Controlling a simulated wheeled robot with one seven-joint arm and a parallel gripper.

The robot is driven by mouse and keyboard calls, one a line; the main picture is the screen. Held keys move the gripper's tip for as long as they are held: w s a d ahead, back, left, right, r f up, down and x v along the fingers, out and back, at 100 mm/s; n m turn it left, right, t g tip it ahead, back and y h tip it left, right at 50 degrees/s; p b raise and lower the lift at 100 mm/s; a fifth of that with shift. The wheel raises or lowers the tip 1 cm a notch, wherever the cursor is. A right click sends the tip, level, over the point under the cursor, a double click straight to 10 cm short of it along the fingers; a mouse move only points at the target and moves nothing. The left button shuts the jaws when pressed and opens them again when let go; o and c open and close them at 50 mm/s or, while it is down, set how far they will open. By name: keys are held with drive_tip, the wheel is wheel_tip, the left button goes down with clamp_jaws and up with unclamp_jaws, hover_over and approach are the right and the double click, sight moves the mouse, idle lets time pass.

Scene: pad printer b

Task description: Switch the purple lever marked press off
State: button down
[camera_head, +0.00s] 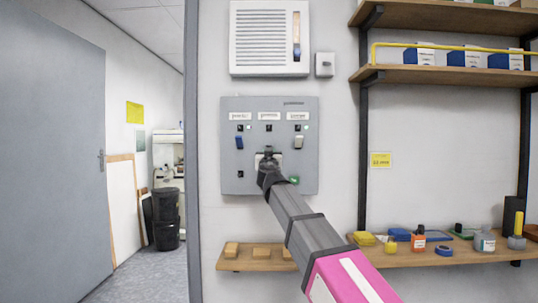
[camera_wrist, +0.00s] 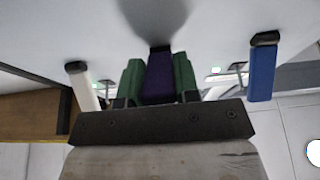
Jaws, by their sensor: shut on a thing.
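The grey control panel (camera_head: 306,180) is on the wall and carries a row of levers under white labels. A blue lever (camera_head: 239,142) is at its left and a white lever (camera_head: 299,142) at its right. My gripper (camera_head: 268,160) is at the middle of the panel and hides the purple lever there. In the wrist view, the purple lever (camera_wrist: 159,76) sits between the two green fingers of my gripper (camera_wrist: 158,82), which are shut on it. The white lever (camera_wrist: 82,86) is on the left of that view and the blue lever (camera_wrist: 263,70) on the right.
A vented wall box (camera_head: 262,40) hangs above the panel, with a small grey switch (camera_head: 325,65) beside it. A wooden ledge (camera_head: 240,265) with small blocks is below. Shelves (camera_head: 440,73) with boxes and bottles are at the right. A grey door (camera_head: 50,140) is at the left.

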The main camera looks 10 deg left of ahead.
drive_tip(key=shift+f+t, duration=0.15)
drive_tip(key=shift+t, duration=0.35)
idle(0.4)
drive_tip(key=c, duration=0.8)
unclamp_jaws()
drive_tip(key=shift+c, duration=0.2)
drive_tip(key=v, duration=1)
drive_tip(key=shift+s+f, duration=0.2)
drive_tip(key=shift+s, duration=0.15)
